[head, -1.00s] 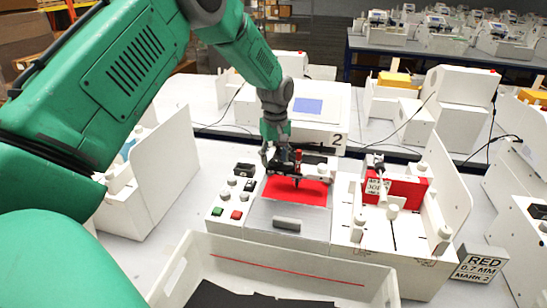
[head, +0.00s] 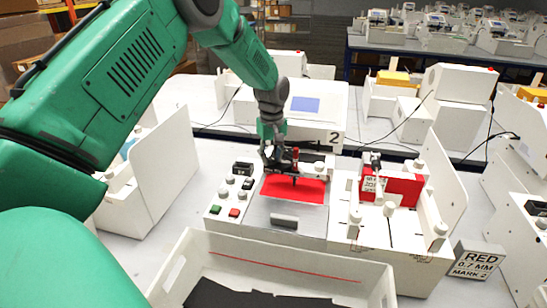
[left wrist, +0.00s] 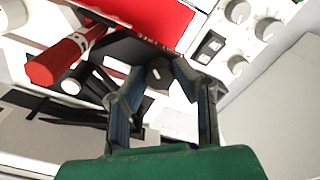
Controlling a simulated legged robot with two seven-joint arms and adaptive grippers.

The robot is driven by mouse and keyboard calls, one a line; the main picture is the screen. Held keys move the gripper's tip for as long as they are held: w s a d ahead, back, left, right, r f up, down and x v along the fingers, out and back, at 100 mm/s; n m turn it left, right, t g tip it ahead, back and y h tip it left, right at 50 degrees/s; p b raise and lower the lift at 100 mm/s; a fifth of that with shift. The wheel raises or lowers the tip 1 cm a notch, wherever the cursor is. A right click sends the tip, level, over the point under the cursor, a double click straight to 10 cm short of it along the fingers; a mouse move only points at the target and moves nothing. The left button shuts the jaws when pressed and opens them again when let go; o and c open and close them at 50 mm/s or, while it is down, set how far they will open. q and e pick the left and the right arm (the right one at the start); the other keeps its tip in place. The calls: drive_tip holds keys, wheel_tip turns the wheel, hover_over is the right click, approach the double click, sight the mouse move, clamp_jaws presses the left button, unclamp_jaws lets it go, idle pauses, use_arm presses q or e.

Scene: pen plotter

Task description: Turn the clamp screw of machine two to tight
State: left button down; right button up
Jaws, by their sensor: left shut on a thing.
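Machine two (head: 318,134), white with a "2" label, stands at the centre. A red sheet (head: 312,190) lies on its bed below the pen carriage. A red pen (head: 295,160) stands in the carriage; it also shows in the left wrist view (left wrist: 58,62). My left gripper (head: 274,164) is at the left side of the carriage, beside the pen. In the left wrist view, its fingers (left wrist: 160,80) are closed around a small dark round knob (left wrist: 160,73), which looks like the clamp screw. How far the screw is turned cannot be told. My right gripper is not in view.
A button panel (head: 232,195) lies left of the bed. A white tray (head: 290,264) stands in front. A rack with a tagged red piece (head: 403,190) is to the right, beside a "RED 0.7 MM MARK 2" block (head: 476,262). Other machines stand behind.

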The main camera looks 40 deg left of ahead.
use_arm(q)
drive_tip(key=shift+a+m, duration=0.1)
drive_tip(key=shift+m, duration=0.3)
drive_tip(key=m, duration=0.3)
drive_tip(key=shift+m, duration=0.4)
drive_tip(key=m, duration=1)
drive_tip(key=shift+m, duration=2.6)
drive_tip(key=c, duration=1.3)
unclamp_jaws()
